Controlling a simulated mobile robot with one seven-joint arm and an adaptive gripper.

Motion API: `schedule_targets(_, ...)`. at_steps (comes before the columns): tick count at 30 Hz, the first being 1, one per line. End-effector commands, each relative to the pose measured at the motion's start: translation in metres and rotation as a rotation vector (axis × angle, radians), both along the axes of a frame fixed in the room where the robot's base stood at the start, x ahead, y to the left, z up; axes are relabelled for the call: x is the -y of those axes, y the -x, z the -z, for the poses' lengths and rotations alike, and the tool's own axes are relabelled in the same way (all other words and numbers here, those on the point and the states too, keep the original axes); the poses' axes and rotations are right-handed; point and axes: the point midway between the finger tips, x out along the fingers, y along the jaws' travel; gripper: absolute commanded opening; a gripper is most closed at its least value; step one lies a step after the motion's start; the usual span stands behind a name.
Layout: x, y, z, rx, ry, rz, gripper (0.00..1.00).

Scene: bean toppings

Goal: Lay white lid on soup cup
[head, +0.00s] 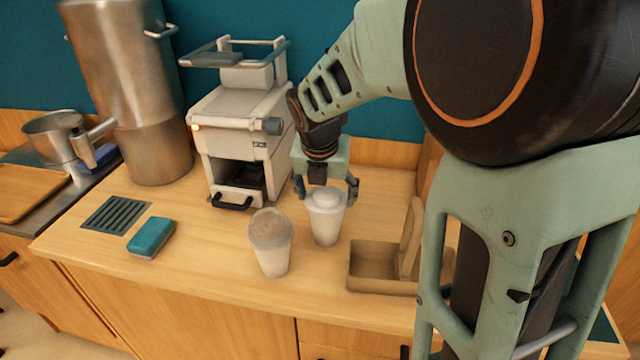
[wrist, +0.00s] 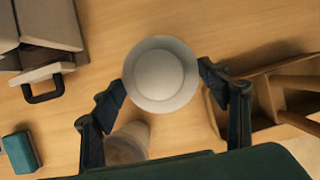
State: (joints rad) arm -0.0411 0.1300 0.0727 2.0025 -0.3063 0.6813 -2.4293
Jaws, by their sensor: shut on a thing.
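The white lid (head: 326,199) is round with a raised centre. It sits at the top of a pale cup (head: 326,228) standing upright on the counter; whether it is fully seated I cannot tell. My gripper (head: 326,190) points down over this cup, shut on the lid, with one finger on each side. In the wrist view the lid (wrist: 160,76) lies between the two fingertips (wrist: 162,80) and hides the cup below it. A second pale cup (head: 271,248) with a brownish top stands in front and to the left; it also shows in the wrist view (wrist: 128,140).
A tan divided box (head: 375,285) stands close to the right of the cups. A white machine (head: 240,140) is behind left. A teal sponge (head: 151,237) and a dark grate (head: 117,214) lie at the left. The counter between sponge and second cup is clear.

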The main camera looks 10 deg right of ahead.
Motion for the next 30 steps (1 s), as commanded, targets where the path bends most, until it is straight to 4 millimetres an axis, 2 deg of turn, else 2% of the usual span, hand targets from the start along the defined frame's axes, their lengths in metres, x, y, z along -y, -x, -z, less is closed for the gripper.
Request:
schedule_targets(12, 0.0, 0.0001, 0.0016, 0.0, 0.0, 0.0, 0.61)
schedule_targets(13, 0.0, 0.0001, 0.0016, 0.0, 0.0, 0.0, 0.69)
schedule_targets(18, 0.0, 0.0001, 0.0016, 0.0, 0.0, 0.0, 0.88)
schedule_targets(24, 0.0, 0.0001, 0.0016, 0.0, 0.0, 0.0, 0.89)
schedule_targets(28, 0.0, 0.0001, 0.0016, 0.0, 0.0, 0.0, 1.0)
schedule_targets(30, 0.0, 0.0001, 0.0016, 0.0, 0.0, 0.0, 1.0)
